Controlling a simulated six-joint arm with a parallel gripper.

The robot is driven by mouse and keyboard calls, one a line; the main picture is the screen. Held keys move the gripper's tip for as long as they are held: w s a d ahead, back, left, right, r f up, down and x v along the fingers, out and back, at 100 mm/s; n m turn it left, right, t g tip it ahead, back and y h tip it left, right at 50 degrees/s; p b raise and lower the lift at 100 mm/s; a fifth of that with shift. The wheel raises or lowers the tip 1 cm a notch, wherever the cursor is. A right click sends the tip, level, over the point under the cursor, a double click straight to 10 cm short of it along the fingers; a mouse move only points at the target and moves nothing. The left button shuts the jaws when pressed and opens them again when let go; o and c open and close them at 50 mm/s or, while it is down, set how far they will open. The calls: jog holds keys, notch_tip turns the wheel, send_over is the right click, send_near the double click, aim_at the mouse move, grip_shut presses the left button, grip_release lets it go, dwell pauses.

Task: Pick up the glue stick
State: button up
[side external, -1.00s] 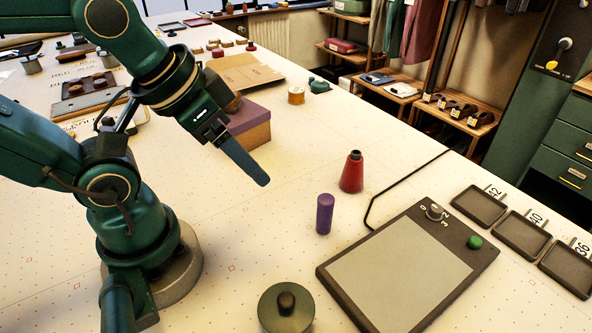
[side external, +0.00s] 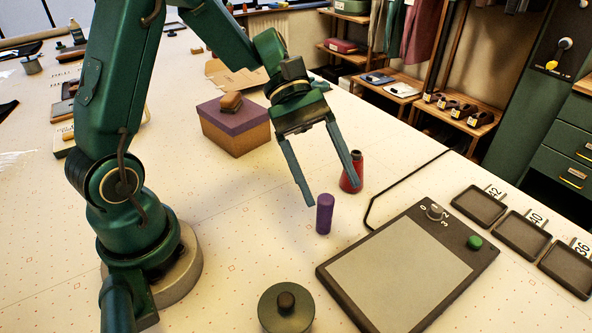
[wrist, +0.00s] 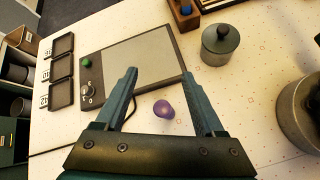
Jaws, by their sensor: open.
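The glue stick (side external: 324,214) is a small purple cylinder standing upright on the white table, left of the grey panel. It also shows in the wrist view (wrist: 163,109), seen from above between the two fingers. My gripper (side external: 332,196) is open, its two long fingers pointing down above and around the glue stick's upper area. In the wrist view my gripper (wrist: 158,75) is wide open with nothing held. I cannot tell whether a finger touches the glue stick.
A red cone-shaped bottle (side external: 351,172) stands close behind the glue stick, by one finger. The dark-framed panel (side external: 400,268) lies to the right, with a cable. A lidded round pot (side external: 286,308) stands in front. A purple-lidded box (side external: 236,126) is behind left.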

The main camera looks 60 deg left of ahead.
aim_at(330, 215)
jog(key=a+f+n+h, duration=0.1)
jog(key=f, duration=0.1)
jog(key=w+a+f+n+h, duration=0.1)
jog(key=f+n, duration=0.2)
jog(key=f, duration=0.1)
jog(key=shift+w+a+f+n+t+h, duration=0.3)
jog(key=shift+w+a+f+h, duration=0.05)
jog(key=shift+a+f+h, duration=0.05)
jog(key=shift+s+f, duration=0.1)
jog(key=shift+f, duration=0.15)
jog(key=shift+x, duration=2.4)
grip_shut()
